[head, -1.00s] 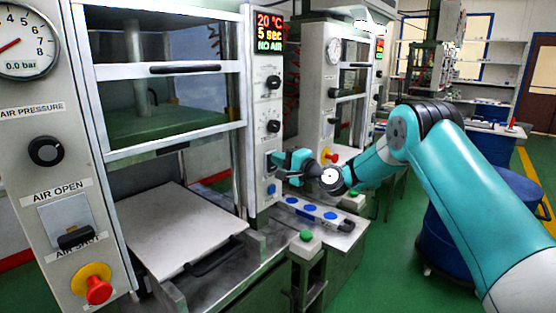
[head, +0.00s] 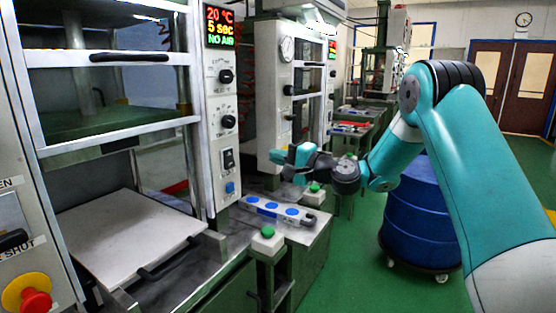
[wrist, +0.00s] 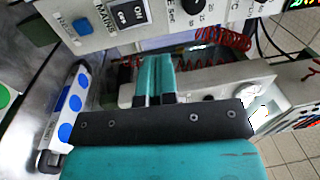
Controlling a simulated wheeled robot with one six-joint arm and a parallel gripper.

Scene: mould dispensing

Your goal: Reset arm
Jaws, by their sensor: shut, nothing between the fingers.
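My gripper (head: 290,158) is in the middle of the head view, to the right of the control panel (head: 222,120) of the near press and apart from it. In the wrist view the two teal fingers (wrist: 155,75) lie side by side, shut and empty. My teal arm reaches in from the right, bent at the elbow. The panel carries knobs, a black ON/OFF switch (head: 229,160) and a blue button (head: 230,187). The switch also shows in the wrist view (wrist: 124,13).
Below my gripper are a bar with blue buttons (head: 276,211) and a green button box (head: 267,240). A second press (head: 275,105) stands behind. A blue drum (head: 422,225) on casters stands under my arm. Green floor is open between drum and press.

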